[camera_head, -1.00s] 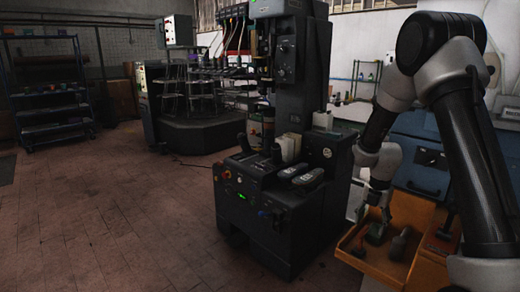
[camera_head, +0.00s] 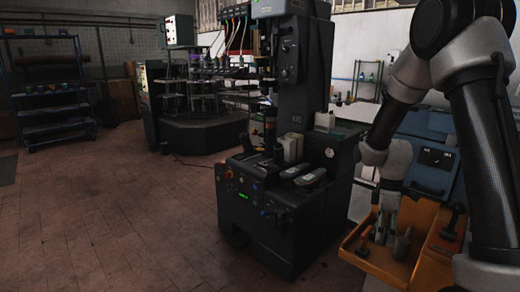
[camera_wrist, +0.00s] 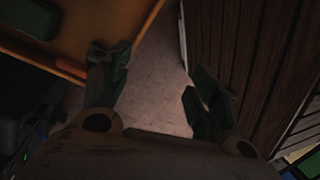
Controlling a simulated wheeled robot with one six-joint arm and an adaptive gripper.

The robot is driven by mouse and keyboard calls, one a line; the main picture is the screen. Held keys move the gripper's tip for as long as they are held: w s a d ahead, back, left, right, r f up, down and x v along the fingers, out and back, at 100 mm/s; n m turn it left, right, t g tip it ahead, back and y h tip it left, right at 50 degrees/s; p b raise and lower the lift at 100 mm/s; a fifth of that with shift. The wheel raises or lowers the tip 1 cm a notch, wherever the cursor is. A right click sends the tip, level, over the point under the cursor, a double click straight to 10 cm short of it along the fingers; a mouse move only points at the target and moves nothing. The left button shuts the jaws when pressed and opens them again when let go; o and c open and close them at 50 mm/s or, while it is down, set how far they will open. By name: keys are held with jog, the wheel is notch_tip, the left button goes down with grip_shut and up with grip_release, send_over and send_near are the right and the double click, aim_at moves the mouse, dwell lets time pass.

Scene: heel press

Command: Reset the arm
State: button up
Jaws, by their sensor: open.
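My gripper (camera_head: 384,228) hangs at the front left of the orange tray (camera_head: 365,262) in the head view, with its fingers pointing down. In the wrist view my gripper (camera_wrist: 155,85) shows two dark fingers spread wide apart, with nothing between them but the floor below. The left finger overlaps the edge of an orange-brown surface; the right finger is in front of dark slats. My arm (camera_head: 480,115) comes down from the upper right and is bent at the elbow.
The black press (camera_head: 265,215) stands left of my arm, with two grey pads (camera_head: 305,177) on its ledge. A grey object (camera_head: 402,245) is in the tray. A blue cabinet (camera_head: 430,165) stands behind. Open floor (camera_head: 110,220) lies to the left.

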jog(key=s+a+r+m+t, duration=0.1)
jog(key=s+r+m+t, duration=0.5)
jog(key=s+r+m, duration=0.6)
jog(key=shift+s+r+m+t, duration=0.3)
jog(key=shift+s+r, duration=4)
jog(key=shift+r, duration=1.85)
